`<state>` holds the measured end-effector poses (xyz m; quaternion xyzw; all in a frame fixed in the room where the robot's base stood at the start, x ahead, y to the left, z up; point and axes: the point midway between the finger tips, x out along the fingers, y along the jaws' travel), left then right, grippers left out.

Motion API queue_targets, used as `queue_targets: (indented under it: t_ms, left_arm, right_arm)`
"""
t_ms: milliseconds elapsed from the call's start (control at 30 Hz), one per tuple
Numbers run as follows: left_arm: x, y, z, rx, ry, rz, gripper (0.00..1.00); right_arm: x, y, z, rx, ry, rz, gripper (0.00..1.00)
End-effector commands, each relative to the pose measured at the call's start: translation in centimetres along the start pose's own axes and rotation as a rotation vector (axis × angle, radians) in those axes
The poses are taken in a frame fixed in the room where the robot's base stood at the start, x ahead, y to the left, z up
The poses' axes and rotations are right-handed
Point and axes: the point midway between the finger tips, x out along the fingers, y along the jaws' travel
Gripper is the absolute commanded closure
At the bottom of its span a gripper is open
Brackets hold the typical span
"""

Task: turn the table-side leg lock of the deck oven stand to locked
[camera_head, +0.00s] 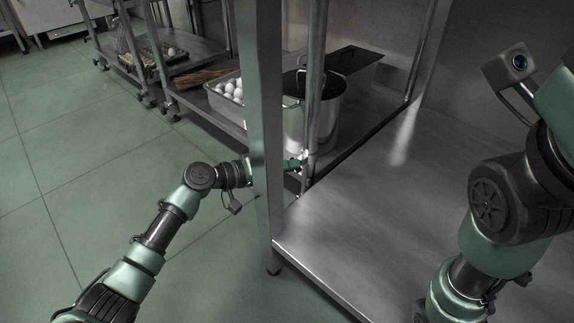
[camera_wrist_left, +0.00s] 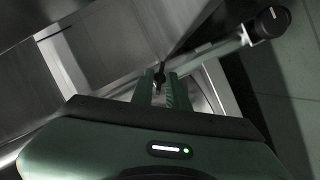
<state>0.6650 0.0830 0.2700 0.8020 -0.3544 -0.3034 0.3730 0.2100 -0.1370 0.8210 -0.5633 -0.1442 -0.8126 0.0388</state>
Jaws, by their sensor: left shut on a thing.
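My left arm reaches in from the left, behind a broad steel upright. My left gripper (camera_head: 301,162) is at a slim stand leg (camera_head: 317,85), beside the pot. In the left wrist view its two fingers (camera_wrist_left: 160,88) are shut on a small dark piece that looks like the leg lock (camera_wrist_left: 160,77). The fingers cover most of it, so I cannot tell its turned position. My right arm stands at the right, above the steel shelf; its fingers do not show.
The broad upright (camera_head: 259,100) stands close to my left forearm. A steel pot (camera_head: 298,125) and a pan of eggs (camera_head: 226,100) sit on the lower shelf behind. A bare steel shelf (camera_head: 400,225) fills the right. Green floor (camera_head: 70,150) is clear at left.

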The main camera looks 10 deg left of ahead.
Motion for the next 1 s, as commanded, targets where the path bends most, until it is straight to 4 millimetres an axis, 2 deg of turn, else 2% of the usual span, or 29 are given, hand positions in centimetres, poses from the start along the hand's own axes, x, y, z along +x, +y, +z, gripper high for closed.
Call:
queue_targets:
  t_ms: [233, 267, 300, 333, 667, 767, 1000]
  left_arm:
    - [0.0, -0.1, 0.1, -0.001, -0.003, -0.001, 1.00]
    - [0.0, -0.1, 0.1, -0.001, -0.003, -0.001, 0.82]
    - [0.0, -0.1, 0.1, -0.001, -0.003, -0.001, 0.71]
    - [0.0, -0.1, 0.1, -0.002, -0.003, -0.001, 0.66]
    - [-0.2, -0.1, 0.0, -0.001, -0.001, -0.001, 0.66]
    - [-1.2, 0.0, -0.1, -0.002, 0.000, -0.003, 0.66]
    - [-5.3, 0.0, 0.0, -0.002, -0.001, -0.003, 0.66]
  right_arm:
    - [0.0, 0.0, 0.0, 0.000, -0.001, 0.000, 0.36]
    - [0.0, 0.0, 0.0, 0.000, 0.000, 0.000, 0.36]
    - [0.0, 0.0, 0.0, 0.000, 0.000, 0.000, 0.36]
    - [0.0, 0.0, 0.0, 0.000, -0.001, 0.000, 0.36]
    - [0.1, 0.0, 0.1, 0.000, -0.001, 0.000, 0.36]
    - [0.4, 0.1, 0.2, 0.000, -0.001, 0.000, 0.36]
    - [1.5, 0.3, 0.5, 0.000, -0.001, 0.000, 0.36]
